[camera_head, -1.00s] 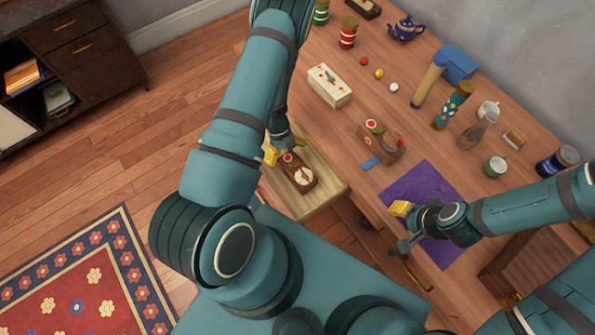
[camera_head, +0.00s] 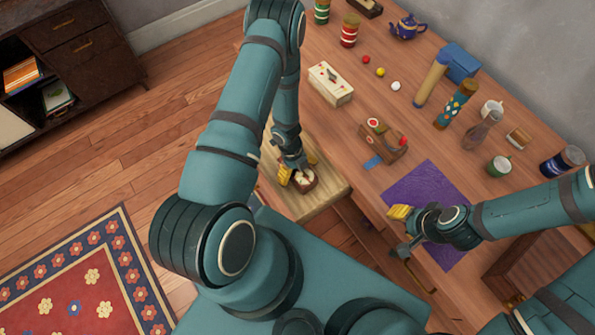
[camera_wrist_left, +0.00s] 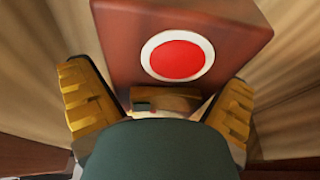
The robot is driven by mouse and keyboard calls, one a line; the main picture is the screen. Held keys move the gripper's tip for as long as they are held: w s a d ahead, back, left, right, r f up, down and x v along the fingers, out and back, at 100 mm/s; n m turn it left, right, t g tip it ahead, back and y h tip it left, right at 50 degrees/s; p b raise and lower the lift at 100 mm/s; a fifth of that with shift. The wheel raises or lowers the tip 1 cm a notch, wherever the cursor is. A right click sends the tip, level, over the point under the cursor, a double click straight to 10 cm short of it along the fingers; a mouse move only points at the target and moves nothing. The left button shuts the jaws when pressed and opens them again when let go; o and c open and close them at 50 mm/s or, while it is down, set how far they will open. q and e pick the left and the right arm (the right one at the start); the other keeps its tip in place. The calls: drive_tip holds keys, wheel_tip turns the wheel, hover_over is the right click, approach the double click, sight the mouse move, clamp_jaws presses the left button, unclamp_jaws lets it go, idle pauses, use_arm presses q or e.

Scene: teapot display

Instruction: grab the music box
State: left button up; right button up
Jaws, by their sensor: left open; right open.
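A small dark reddish-brown box (camera_head: 305,184) with a pale patch on top rests on a light wooden surface at the table's front edge. I cannot tell for sure that it is the music box. My left gripper (camera_head: 297,170) is open directly over it and hides part of it. In the left wrist view the box (camera_wrist_left: 118,45) shows a red disc with a white ring, between or just beyond the two yellow fingers. Contact is not clear. A similar brown box (camera_head: 392,146) with a red knob stands on the table. My right gripper (camera_head: 400,230) is open and empty.
The light wooden surface (camera_head: 325,195) juts from the table. A pale box (camera_head: 331,84), small balls, a blue teapot (camera_head: 406,26), a bottle (camera_head: 478,133) and mugs stand on the table (camera_head: 330,40). A purple mat (camera_head: 415,185) lies near my right gripper.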

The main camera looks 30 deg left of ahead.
use_arm(q)
drive_tip(key=shift+c, duration=0.3)
drive_tip(key=c, duration=1.2)
drive_tip(key=shift+r, duration=0.1)
